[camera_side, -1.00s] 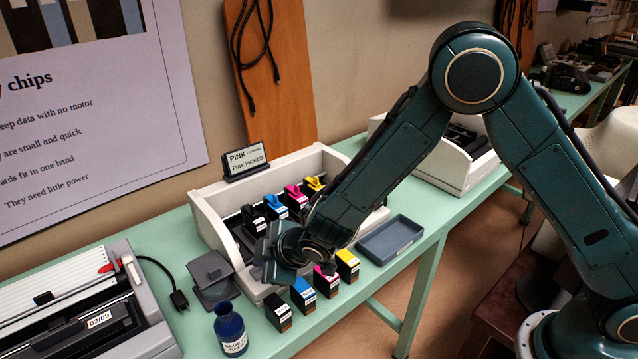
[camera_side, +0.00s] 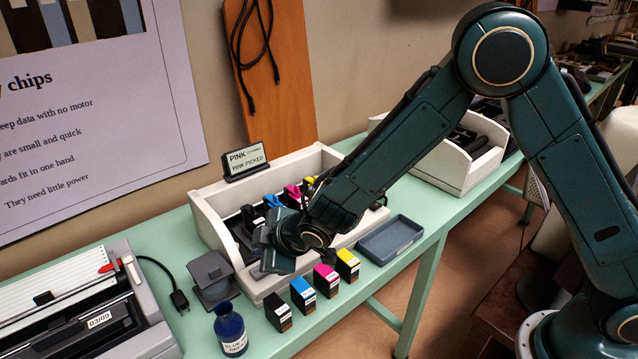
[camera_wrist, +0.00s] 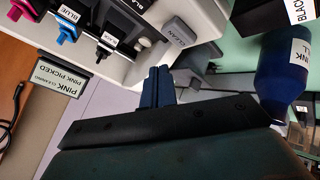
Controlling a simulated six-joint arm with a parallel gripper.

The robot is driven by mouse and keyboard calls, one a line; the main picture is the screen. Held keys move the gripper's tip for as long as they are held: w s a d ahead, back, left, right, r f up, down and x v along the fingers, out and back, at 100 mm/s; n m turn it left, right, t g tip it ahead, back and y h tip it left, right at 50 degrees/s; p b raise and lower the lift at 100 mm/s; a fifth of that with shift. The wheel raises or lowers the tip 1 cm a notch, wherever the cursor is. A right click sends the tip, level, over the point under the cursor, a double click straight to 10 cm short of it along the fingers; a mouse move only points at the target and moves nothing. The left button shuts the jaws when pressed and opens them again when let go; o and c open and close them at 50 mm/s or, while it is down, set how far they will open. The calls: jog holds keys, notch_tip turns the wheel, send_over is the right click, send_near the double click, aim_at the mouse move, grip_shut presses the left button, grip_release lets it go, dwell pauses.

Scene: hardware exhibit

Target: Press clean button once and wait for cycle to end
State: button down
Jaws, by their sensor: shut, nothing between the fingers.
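The clean button (camera_wrist: 181,31), a grey block lettered "CLEAN", sits on the white housing of the printer (camera_side: 212,222) in the wrist view. In the side view my gripper (camera_side: 268,250) hangs over the printer's front left part. The display (camera_side: 246,159) reads "PINK" and "PINK PICKED".
Black (camera_side: 278,312), blue (camera_side: 303,296), pink (camera_side: 326,281) and yellow (camera_side: 347,265) cartridges stand before the printer; more sit inside it. A blue ink bottle (camera_side: 230,330) and grey stand (camera_side: 213,278) are left. An empty tray (camera_side: 390,240) lies right.

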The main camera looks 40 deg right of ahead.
jog(key=shift+r, duration=1.3)
jog(key=shift+d+r, duration=0.15)
jog(key=s+d+r+m+g+h, duration=0.1)
jog(key=s+d+r+m, duration=0.2)
jog(key=s+d+r, duration=0.4)
jog(key=s+d+r+m+g, duration=0.1)
jog(key=s+d+r+m, duration=0.25)
jog(key=d+r, duration=0.45)
jog(key=s+d+r+m, duration=0.1)
jog(key=s+d, duration=0.3)
jog(key=s, duration=0.7)
jog(key=s+d+r+m+g, duration=0.1)
jog(key=s+d+m, duration=0.3)
jog(key=s, duration=0.7)
jog(key=shift+d+r+h, duration=0.2)
jog(key=shift+r+h, duration=0.2)
jog(key=shift+r, duration=0.3)
